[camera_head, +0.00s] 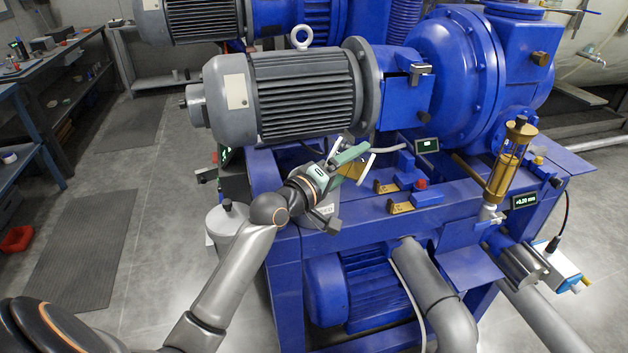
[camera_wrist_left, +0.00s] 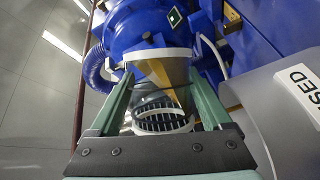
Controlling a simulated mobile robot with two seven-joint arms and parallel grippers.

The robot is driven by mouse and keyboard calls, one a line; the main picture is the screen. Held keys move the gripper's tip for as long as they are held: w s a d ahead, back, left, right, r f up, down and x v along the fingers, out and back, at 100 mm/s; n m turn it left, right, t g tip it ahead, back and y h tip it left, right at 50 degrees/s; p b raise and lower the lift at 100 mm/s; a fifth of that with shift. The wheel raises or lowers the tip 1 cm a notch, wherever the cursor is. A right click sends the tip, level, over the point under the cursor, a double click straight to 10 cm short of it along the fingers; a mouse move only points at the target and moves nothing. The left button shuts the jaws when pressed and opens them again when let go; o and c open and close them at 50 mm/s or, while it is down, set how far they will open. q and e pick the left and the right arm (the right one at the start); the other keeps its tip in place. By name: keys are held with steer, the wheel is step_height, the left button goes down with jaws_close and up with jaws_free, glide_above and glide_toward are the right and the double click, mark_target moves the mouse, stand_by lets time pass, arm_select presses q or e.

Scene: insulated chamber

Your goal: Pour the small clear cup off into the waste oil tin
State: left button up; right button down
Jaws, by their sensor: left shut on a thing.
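My left gripper (camera_head: 350,162) is shut on the small clear cup (camera_head: 353,171), above the front of the blue machine frame. In the left wrist view, the green fingers of the left gripper (camera_wrist_left: 160,88) stand on either side of the see-through cup (camera_wrist_left: 158,98). An amber patch shows in it; I cannot tell how much liquid it holds. The waste oil tin (camera_wrist_left: 285,115) is grey with a white label reading "USED", and stands close to the right of the cup. In the head view the tin (camera_head: 326,212) is partly hidden behind my wrist. My right gripper is not in view.
A large grey motor (camera_head: 290,95) overhangs the area behind the gripper. A brass-and-glass oiler (camera_head: 510,160) and small blue blocks with brass plates (camera_head: 400,190) sit to the right. A grey lidded pot (camera_head: 228,222) stands left of the frame.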

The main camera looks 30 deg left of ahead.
arm_select(q)
steer(key=shift+s+a+r+n+t, duration=0.1)
steer(key=shift+a+r+n+t, duration=0.1)
steer(key=shift+a+n, duration=0.25)
steer(key=shift+s+a+r+n+t, duration=0.1)
steer(key=shift+a+r+n, duration=0.1)
steer(key=shift+a+n, duration=0.25)
stand_by(0.9)
steer(key=shift+a+r+n+t, duration=0.25)
steer(key=shift+r+n+t, duration=0.2)
steer(key=shift+n, duration=0.55)
stand_by(1.0)
steer(key=shift+f, duration=0.1)
